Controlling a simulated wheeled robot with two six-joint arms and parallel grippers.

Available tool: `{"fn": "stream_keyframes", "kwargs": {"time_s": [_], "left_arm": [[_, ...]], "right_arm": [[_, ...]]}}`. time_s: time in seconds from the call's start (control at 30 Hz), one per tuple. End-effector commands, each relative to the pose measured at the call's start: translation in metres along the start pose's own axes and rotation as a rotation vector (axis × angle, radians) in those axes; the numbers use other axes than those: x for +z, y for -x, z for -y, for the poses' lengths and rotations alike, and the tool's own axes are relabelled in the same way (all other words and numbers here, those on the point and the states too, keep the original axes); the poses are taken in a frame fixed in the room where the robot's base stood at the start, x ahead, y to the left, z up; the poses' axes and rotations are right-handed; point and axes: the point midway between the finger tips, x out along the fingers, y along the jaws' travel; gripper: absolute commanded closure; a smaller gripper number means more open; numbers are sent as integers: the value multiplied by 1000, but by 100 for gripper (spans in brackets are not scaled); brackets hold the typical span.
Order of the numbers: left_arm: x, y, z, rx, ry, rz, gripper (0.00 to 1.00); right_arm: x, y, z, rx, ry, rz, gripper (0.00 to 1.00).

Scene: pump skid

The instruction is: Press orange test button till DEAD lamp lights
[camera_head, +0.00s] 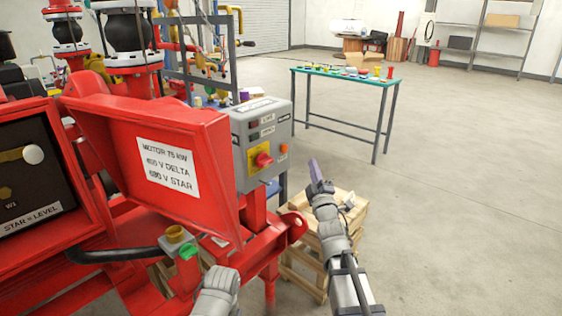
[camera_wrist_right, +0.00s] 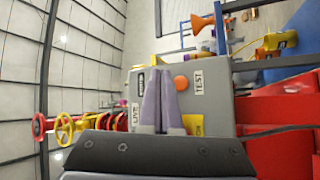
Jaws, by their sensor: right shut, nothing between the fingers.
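The grey box (camera_head: 262,112) on the red skid carries the orange test button (camera_head: 283,149) at its right. In the right wrist view the orange button (camera_wrist_right: 181,83) sits beside a TEST label (camera_wrist_right: 198,82). Small dark lamps (camera_head: 254,124) with white labels are on the box front. I see none clearly lit, and the DEAD label is not readable. My right gripper (camera_head: 315,170) is shut and empty, to the right of and below the button, apart from it. Its fingers (camera_wrist_right: 164,100) partly cover the box face. My left arm shows at the bottom; its fingers do not.
A red switch (camera_head: 263,160) on a yellow plate is left of the button. An open red cover (camera_head: 140,130) stands left of the box. A wooden crate (camera_head: 305,265) is below my right arm. A green-topped table (camera_head: 345,76) stands behind; the floor at right is clear.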

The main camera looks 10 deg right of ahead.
Motion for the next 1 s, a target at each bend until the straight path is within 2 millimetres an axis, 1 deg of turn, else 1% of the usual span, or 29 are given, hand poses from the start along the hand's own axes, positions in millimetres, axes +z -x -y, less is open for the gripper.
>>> {"fn": "stream_keyframes", "kwargs": {"time_s": [0.03,0.13,0.3,0.63,0.77,1.0], "left_arm": [[0,-10,-1,0,0,0,50],[-1,-14,-1,0,0,0,50],[-1,-15,-1,0,0,0,50],[-1,-15,-1,0,0,0,50],[-1,-15,-1,0,0,0,50],[-1,-15,-1,0,0,0,50]], "right_arm": [[5,2,0,33,23,-15,100],[7,2,-7,77,54,-37,100],[7,3,-13,104,73,-50,100],[6,2,-12,102,71,-50,100],[1,-6,-8,101,70,-52,100],[-15,-30,8,100,70,-52,100]]}}
